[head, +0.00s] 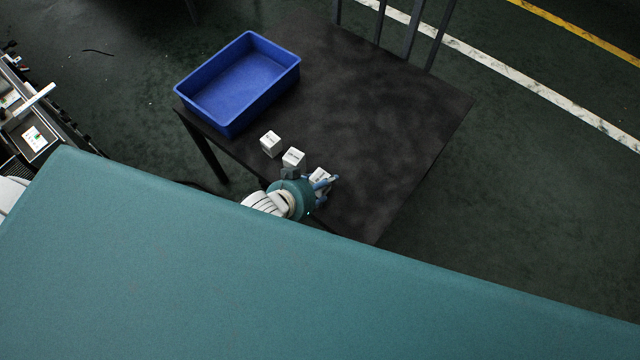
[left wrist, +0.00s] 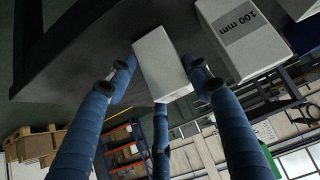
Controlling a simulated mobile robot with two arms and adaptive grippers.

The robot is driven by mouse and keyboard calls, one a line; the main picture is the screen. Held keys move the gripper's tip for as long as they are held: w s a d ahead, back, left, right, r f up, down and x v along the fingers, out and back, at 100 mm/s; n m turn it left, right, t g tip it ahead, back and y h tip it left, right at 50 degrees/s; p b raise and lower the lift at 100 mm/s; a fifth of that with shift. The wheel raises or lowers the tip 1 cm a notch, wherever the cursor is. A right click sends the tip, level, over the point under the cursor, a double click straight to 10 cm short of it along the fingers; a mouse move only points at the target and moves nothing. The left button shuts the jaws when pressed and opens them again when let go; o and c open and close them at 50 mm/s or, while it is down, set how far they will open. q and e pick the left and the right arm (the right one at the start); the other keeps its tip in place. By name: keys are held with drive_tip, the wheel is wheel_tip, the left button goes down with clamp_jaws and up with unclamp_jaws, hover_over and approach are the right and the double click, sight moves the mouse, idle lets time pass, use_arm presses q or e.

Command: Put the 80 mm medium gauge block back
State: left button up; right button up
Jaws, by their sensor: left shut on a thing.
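My left gripper (head: 325,183) is over the near edge of the dark table and is shut on a small white block (head: 319,175). In the left wrist view, blue fingers (left wrist: 158,75) close around this white block (left wrist: 160,58). The face it shows there is blank, so I cannot read its size. I cannot tell whether it touches the table top. Beside it, apart from the fingers, stands a larger white block marked "100 mm" (left wrist: 243,38). In the head view, two other white blocks stand in a row up and left of the gripper, a middle one (head: 293,158) and a far one (head: 270,144). My right gripper is not in view.
An empty blue bin (head: 268,44) sits on the left end of the dark table (head: 400,110). The table's middle and right are clear. Another white block (left wrist: 298,8) shows at the top right of the left wrist view. Dark uprights (head: 380,20) stand at the table's far side.

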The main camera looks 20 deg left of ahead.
use_arm(q)
drive_tip(key=o, duration=1.6)
drive_tip(key=shift+f, duration=0.15)
drive_tip(key=shift+c, duration=0.2)
drive_tip(key=p+v, duration=0.1)
drive_tip(key=v, duration=1.1)
